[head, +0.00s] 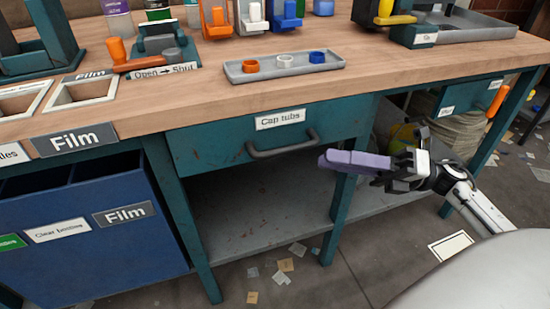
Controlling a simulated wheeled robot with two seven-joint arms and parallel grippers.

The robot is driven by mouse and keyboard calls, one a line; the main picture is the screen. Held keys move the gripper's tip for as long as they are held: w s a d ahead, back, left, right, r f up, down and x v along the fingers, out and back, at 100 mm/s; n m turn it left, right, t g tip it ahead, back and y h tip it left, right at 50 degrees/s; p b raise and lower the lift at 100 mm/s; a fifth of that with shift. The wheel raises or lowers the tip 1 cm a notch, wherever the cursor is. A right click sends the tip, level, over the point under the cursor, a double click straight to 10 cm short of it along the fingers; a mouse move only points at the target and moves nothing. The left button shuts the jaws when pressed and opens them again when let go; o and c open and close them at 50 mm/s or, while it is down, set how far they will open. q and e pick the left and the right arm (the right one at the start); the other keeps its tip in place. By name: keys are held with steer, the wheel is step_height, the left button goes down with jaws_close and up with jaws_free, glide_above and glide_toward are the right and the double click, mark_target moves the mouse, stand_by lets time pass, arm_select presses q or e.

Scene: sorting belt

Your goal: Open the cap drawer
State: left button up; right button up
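The cap drawer (215,146) is a teal drawer under the wooden bench, with a "Cap tubs" label (280,119) and a dark bar handle (283,151). Its front looks shut, roughly flush below the bench edge. My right gripper (357,162) is to the right of the handle, in front of the bench leg. A blocky lavender piece points left from its black body, its tip close to the handle's right end. I cannot tell whether this piece is the fingers or something held. No contact with the handle shows. My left gripper is not in view.
A grey tray (260,75) with orange, white and blue rings lies on the bench above the drawer. A blue Film bin (90,240) stands at the left. An open lower shelf (260,225) is below the drawer. Bench legs flank the drawer.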

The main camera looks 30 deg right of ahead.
mark_target(283, 147)
steer(key=b+x, duration=0.1)
steer(key=x, duration=0.9)
steer(key=shift+w+a+r, duration=0.1)
steer(key=shift+w, duration=0.2)
jaws_close()
